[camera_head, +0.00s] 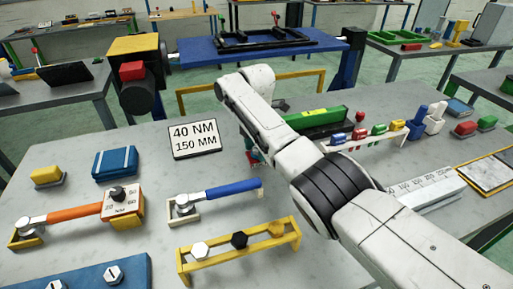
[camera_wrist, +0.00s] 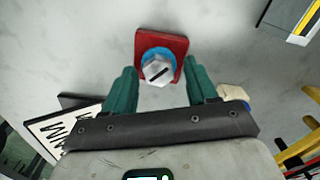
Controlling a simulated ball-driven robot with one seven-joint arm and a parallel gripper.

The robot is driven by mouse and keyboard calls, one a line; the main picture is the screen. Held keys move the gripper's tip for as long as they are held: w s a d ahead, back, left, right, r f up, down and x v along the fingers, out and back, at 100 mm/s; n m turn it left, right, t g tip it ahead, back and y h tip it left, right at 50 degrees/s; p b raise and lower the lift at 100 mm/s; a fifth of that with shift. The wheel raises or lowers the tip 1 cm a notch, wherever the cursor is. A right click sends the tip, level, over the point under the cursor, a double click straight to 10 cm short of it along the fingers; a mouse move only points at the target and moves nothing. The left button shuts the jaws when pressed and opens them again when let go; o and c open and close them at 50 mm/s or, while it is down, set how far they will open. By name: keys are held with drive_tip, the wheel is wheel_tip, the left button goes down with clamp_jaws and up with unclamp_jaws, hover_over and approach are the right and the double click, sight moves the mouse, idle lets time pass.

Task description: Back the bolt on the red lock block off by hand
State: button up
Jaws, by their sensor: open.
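The red lock block (camera_wrist: 178,47) lies on the grey tabletop in the wrist view, at the top middle. A silver hex bolt head (camera_wrist: 157,70) with a dark slot mark stands on it, with a blue ring (camera_wrist: 152,52) around its base. My gripper (camera_wrist: 160,70) is open, with one green finger on each side of the bolt head. Gaps show between both fingers and the bolt, so nothing is held. In the head view my arm hides most of this spot; only small bits of green and red show beside it.
A sign reading 40 NM, 150 MM (camera_head: 195,139) stands left of my arm. A blue-handled wrench (camera_head: 232,188), an orange-handled wrench (camera_head: 75,213) and a yellow rack with bolts (camera_head: 212,254) lie in front. Green and coloured pieces stand right, beyond my arm.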

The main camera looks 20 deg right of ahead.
sight(256, 149)
wheel_tip(256, 149, up, 11)
drive_tip(key=shift+f, duration=0.15)
idle(0.6)
